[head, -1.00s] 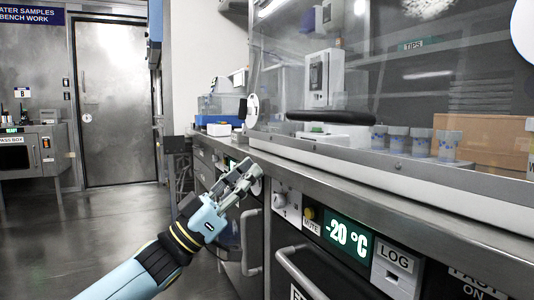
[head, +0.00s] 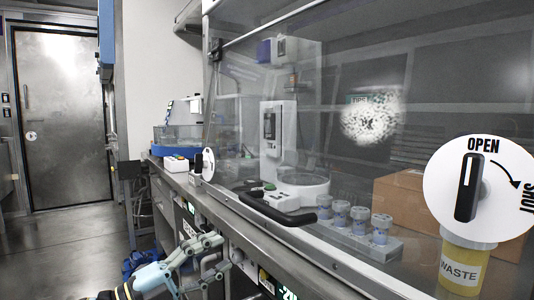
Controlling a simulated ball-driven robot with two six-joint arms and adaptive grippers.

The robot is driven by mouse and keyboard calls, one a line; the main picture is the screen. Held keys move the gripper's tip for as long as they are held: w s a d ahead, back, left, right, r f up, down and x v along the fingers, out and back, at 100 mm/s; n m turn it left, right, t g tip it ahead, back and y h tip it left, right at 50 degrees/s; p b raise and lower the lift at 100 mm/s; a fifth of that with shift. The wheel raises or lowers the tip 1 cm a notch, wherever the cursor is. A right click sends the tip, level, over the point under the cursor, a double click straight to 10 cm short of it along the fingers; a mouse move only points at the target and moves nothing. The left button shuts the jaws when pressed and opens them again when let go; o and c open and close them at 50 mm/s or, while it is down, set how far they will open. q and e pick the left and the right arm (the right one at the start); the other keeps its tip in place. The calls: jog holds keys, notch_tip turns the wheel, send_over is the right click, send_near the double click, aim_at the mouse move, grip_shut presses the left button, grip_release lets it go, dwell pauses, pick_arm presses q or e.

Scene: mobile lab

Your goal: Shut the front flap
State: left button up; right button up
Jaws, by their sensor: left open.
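The clear front flap (head: 330,120) spans the front of the bench cabinet, with a black bar handle (head: 276,209) low on it. How far its lower edge stands off the sill is hard to tell. A white round latch plate (head: 440,190) at the right has a black lever standing upright at the word OPEN, with an arrow curving toward SHUT. A second white latch disc (head: 208,165) is at the flap's left end, seen edge-on. My left gripper (head: 222,254) is open and empty, low in front of the bench, below and left of the handle. My right gripper is not in view.
The steel bench edge (head: 240,215) runs diagonally between my left gripper and the flap. Behind the pane stand a white instrument (head: 283,150), a rack of tubes (head: 375,242), a cardboard box (head: 400,205) and a yellow WASTE jar (head: 465,268). Floor at left is clear.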

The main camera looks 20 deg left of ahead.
pick_arm(q)
jog(key=m+g+y+p, duration=0.1)
jog(key=m+p, duration=0.1)
jog(key=p, duration=0.7)
send_near(258, 210)
jog(key=w, duration=0.2)
jog(key=s+p, duration=0.2)
jog(key=p, duration=0.1)
jog(key=p+x, duration=0.1)
jog(key=x, duration=1)
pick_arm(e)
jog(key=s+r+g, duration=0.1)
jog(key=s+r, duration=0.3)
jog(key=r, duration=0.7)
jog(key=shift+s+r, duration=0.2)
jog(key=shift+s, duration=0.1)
pick_arm(q)
jog(key=shift+c, duration=0.4)
grip_shut()
jog(key=shift+s+g, duration=0.1)
jog(key=shift+g, duration=0.2)
